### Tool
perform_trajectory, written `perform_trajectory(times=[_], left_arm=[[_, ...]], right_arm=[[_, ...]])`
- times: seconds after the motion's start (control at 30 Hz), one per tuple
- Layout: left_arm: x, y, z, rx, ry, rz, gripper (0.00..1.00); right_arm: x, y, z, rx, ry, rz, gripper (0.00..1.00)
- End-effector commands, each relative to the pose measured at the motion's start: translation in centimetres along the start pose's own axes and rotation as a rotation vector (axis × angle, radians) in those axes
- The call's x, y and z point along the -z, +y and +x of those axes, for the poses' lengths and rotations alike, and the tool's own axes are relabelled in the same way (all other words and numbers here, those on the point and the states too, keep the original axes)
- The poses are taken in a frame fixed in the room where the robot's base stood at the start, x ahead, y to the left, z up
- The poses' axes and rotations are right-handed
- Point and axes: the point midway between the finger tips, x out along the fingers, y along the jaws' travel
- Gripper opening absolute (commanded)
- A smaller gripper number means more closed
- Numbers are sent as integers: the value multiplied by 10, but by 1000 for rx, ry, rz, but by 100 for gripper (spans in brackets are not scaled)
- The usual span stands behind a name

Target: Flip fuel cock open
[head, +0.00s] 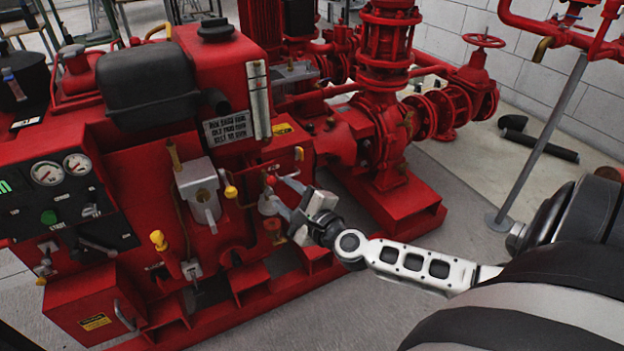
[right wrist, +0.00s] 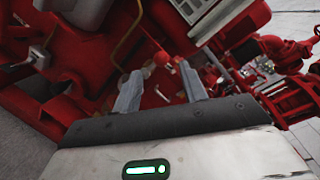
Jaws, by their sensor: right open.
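My right gripper (head: 281,192) reaches in from the right to the side of the red pump engine (head: 222,72). In the right wrist view its two grey fingers (right wrist: 158,78) are apart, with nothing held between them. A small red knob (head: 270,180), which looks like the fuel cock's handle, is just beyond the fingertips. It also shows in the right wrist view (right wrist: 160,58), between the fingertips and near the right one. Whether a finger touches it, I cannot tell. The cock's body is partly hidden by the gripper. My left gripper is out of view.
A grey box fitting (head: 198,180) and yellow-capped parts (head: 158,240) stand left of the gripper. A control panel with gauges (head: 62,172) is at the far left. Red pump piping (head: 385,100) stands behind. The floor at right has a grey post (head: 540,140).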

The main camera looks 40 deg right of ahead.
Motion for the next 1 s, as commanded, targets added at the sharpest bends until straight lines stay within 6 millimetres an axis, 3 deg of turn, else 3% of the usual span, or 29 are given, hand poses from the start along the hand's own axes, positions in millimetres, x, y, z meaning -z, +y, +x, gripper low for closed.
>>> perform_trajectory(times=[0.2,0.4,0.6,1.0], left_arm=[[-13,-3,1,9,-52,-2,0],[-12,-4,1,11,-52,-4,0],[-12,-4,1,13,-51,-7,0],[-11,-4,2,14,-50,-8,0]], right_arm=[[1,1,-52,-5,2,-1,42],[0,0,-80,-2,1,-1,42],[0,0,-90,1,-1,-1,42],[0,0,-90,1,-1,0,42]])
